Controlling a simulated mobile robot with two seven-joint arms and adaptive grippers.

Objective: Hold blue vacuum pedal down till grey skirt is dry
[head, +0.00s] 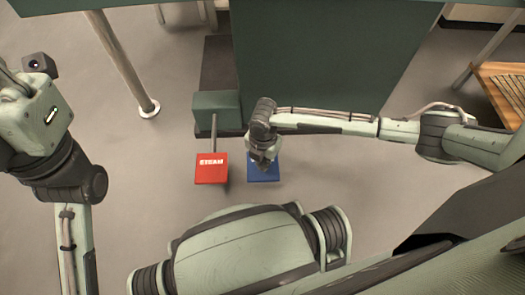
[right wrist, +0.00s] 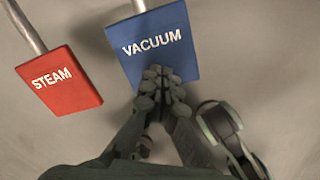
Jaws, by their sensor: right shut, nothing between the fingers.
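The blue vacuum pedal (head: 265,175) is low near the floor, at the centre of the head view. It fills the upper middle of the right wrist view (right wrist: 152,48), with its VACUUM lettering showing. My right gripper (head: 262,164) is shut and empty, over the pedal. In the right wrist view its closed fingertips (right wrist: 161,73) overlap the pedal's near edge. I cannot tell whether they touch it or whether it is pressed down. My left arm shows at the left of the head view, but its fingers do not. The grey skirt is not in view.
The red STEAM pedal (head: 211,169) sits just left of the blue one, on a rod from a dark green box (head: 216,108). A large green panel (head: 320,65) stands behind. A metal leg (head: 125,65) is at upper left, and a slatted wooden surface (head: 503,85) at right.

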